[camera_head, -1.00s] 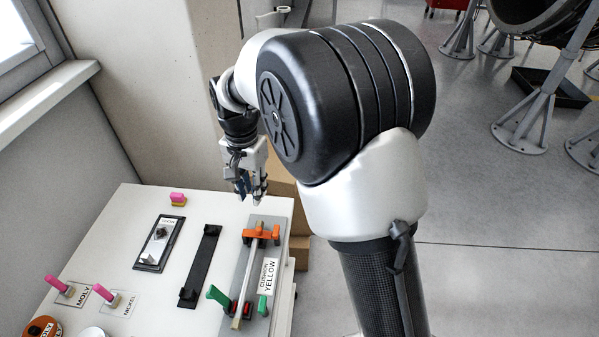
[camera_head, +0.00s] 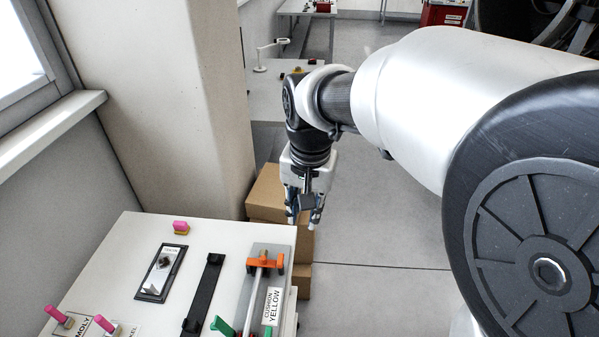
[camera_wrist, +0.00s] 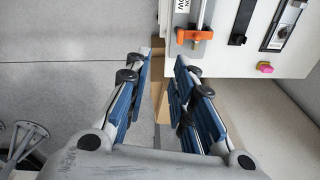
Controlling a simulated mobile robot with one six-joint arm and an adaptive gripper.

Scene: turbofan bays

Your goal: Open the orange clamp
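The orange clamp (camera_head: 265,263) sits at the far end of a grey fixture plate (camera_head: 243,290) on the white table. It lies across a light rod (camera_head: 257,283) running along the plate. The clamp also shows near the top of the wrist view (camera_wrist: 193,36). My gripper (camera_head: 303,222) points down past the table's far right corner, beyond the clamp and apart from it. In the wrist view its blue-padded fingers (camera_wrist: 160,62) are spread wide with nothing between them.
A green handle (camera_head: 222,326) is at the plate's near end, beside a "CUSHION YELLOW" label (camera_head: 272,306). A black bar (camera_head: 205,290), a switch panel (camera_head: 161,272) and a pink-topped block (camera_head: 181,227) are on the table. Cardboard boxes (camera_head: 266,195) stand behind it.

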